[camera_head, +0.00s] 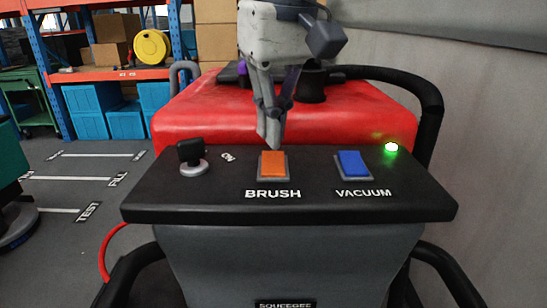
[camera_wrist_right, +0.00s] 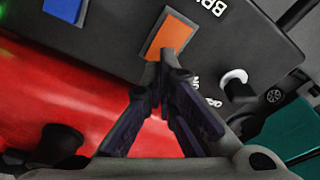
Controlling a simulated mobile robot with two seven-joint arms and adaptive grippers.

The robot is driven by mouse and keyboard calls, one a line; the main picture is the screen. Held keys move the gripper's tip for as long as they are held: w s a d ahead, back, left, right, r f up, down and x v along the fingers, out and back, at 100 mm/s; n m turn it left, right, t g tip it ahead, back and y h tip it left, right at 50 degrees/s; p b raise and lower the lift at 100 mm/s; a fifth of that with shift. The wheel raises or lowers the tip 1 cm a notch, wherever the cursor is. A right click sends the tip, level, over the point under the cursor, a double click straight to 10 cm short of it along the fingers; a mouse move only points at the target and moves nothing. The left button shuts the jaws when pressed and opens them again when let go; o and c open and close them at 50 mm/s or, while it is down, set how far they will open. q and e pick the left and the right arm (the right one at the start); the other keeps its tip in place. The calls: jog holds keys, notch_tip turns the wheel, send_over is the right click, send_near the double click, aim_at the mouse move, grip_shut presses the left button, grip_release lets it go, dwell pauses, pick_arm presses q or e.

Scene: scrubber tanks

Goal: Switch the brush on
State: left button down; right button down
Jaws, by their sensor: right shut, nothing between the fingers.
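The orange BRUSH switch (camera_head: 272,164) is a rocker in a grey frame on the black control panel (camera_head: 225,206), above its white label. In the right wrist view the orange switch (camera_wrist_right: 171,33) lies just beyond my fingertips. My right gripper (camera_head: 271,143) comes down from above, shut and empty, with its tips at the far edge of the switch. In the wrist view the right gripper (camera_wrist_right: 164,62) has its fingertips together at the switch's near edge. I cannot tell whether they touch it. My left gripper is not in view.
A blue VACUUM switch (camera_head: 353,163) and a lit green lamp (camera_head: 391,147) are on the right of the panel. A black knob (camera_head: 190,153) stands on the left. The red tank (camera_head: 190,112) and a black hose (camera_head: 425,95) lie behind.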

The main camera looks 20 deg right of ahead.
aim_at(274, 155)
jog(key=shift+f, duration=1.15)
dwell(0.7)
jog(key=shift+r, duration=3.55)
